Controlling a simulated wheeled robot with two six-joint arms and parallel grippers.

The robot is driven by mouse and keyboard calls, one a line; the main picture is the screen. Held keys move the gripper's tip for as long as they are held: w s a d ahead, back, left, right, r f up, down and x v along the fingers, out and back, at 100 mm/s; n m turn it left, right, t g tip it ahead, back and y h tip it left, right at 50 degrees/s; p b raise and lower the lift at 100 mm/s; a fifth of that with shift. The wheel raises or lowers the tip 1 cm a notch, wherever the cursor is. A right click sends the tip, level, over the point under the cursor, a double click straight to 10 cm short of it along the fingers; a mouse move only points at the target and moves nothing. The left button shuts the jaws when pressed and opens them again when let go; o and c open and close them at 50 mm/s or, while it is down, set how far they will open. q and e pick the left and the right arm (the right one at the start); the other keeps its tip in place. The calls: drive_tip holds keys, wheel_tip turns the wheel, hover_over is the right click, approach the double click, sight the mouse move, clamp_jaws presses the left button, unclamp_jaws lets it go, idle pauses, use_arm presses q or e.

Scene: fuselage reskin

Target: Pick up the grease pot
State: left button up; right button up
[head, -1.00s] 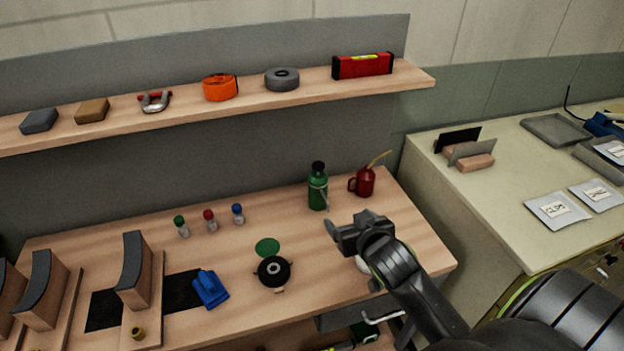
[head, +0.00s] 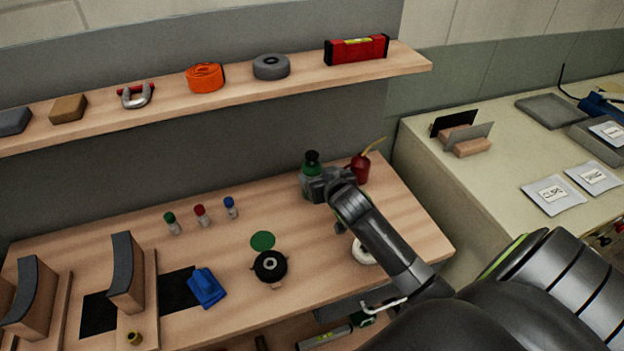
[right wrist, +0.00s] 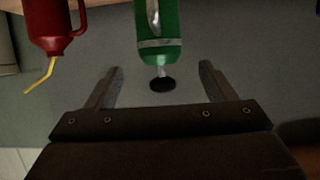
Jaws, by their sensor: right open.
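No label marks out the grease pot. A green bottle-like container (head: 311,168) with a black cap stands at the back of the workbench, its lower part hidden behind my right gripper (head: 316,186). In the right wrist view the container (right wrist: 160,25), with a silver band, appears upside down beyond the open, empty fingers (right wrist: 160,68), roughly centred between them. I cannot tell whether they touch it. A black round pot-like object (head: 270,266) sits on the bench near a green disc (head: 262,240). My left gripper is not in view.
A red oil can (head: 359,168) stands close right of the green container; it also shows in the right wrist view (right wrist: 55,25). Several small capped bottles (head: 201,215) stand left. A shelf (head: 220,100) overhangs the back. A white round object (head: 362,252) lies partly behind my arm.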

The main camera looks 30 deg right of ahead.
sight(315, 171)
drive_tip(key=shift+x, duration=0.8)
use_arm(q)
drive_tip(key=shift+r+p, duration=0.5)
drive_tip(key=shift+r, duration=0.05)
use_arm(e)
drive_tip(key=shift+x, duration=2.65)
drive_tip(key=shift+f, duration=0.15)
drive_tip(key=shift+c, duration=0.5)
